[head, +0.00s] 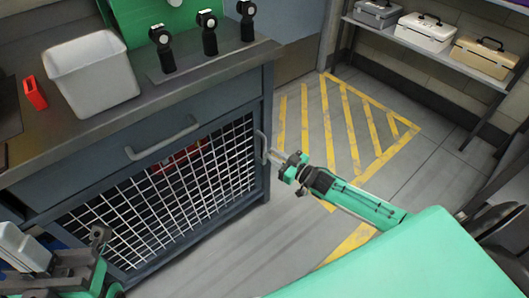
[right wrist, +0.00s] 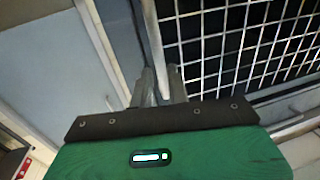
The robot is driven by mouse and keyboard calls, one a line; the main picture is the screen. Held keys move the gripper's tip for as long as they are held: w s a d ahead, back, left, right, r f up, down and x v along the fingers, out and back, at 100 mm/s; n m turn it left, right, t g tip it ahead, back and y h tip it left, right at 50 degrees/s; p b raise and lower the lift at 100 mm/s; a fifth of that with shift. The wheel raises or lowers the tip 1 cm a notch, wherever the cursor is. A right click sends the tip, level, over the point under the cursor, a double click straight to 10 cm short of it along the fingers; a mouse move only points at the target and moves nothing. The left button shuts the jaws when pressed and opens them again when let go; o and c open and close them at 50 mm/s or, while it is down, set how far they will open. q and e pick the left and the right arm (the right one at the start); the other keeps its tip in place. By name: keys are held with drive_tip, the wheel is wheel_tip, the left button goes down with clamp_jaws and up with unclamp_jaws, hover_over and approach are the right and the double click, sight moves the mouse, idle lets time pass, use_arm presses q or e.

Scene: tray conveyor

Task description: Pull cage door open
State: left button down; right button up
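The cage door (head: 160,197) is a white wire mesh in a dark grey-blue frame, low on the front of the workbench, and looks closed. Its upright grey handle (head: 261,147) is on the right side of the frame. My right gripper (head: 273,156) is at this handle, reaching in from the right. In the right wrist view its two fingers (right wrist: 161,84) are a little apart, with a narrow bar running between them beside the mesh (right wrist: 235,45). I cannot tell if they press on it. My left gripper (head: 78,262) is at the bottom left, its fingers unclear.
A drawer with a handle (head: 162,139) is above the cage. A white bin (head: 92,75) and a red item (head: 34,93) stand on the bench top. The floor (head: 340,125) with yellow stripes is clear to the right. A shelf (head: 435,45) with toolboxes is beyond.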

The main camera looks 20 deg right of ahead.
sight(264, 161)
drive_tip(key=shift+b+x, duration=0.45)
drive_tip(key=shift+x, duration=1.7)
clamp_jaws()
